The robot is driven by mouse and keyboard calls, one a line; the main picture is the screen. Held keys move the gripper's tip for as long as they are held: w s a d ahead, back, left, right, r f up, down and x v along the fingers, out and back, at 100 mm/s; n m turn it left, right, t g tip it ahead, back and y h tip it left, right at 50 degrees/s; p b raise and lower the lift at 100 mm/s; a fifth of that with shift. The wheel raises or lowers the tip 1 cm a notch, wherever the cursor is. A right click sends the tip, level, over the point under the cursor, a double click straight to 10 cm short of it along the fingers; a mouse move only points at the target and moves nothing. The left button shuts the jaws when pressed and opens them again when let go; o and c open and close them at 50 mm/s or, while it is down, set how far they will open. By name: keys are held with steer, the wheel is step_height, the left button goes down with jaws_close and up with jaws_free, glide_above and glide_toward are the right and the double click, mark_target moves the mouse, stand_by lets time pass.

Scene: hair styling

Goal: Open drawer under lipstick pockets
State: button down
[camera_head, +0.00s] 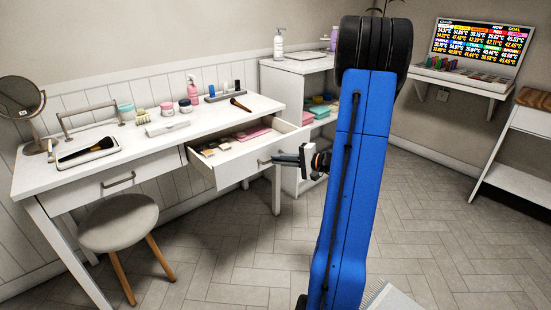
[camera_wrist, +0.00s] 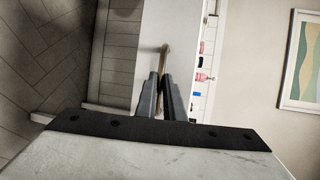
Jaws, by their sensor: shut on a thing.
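The right drawer (camera_head: 235,168) of the white vanity table is pulled out, with pink and tan items lying inside. My gripper (camera_head: 280,160) is at the drawer's front, shut on its handle (camera_head: 264,162). In the wrist view, the fingers (camera_wrist: 161,77) are close together at the handle (camera_wrist: 164,50) on the white drawer front (camera_wrist: 146,30). The lipstick pockets (camera_head: 224,96), with a blue and dark lipsticks, stand on the tabletop above this drawer. My blue arm hides part of the floor and shelf behind it.
The left drawer (camera_head: 115,186) is closed, with a round stool (camera_head: 118,222) in front of it. A white shelf unit (camera_head: 296,72) stands just right of the vanity. The tiled floor (camera_head: 230,265) in front of the open drawer is clear.

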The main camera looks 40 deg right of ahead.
stand_by(0.3)
steer(key=c, duration=1.9)
jaws_free()
steer(key=shift+o, duration=0.2)
steer(key=v, duration=1.7)
steer(key=shift+s+d, duration=0.15)
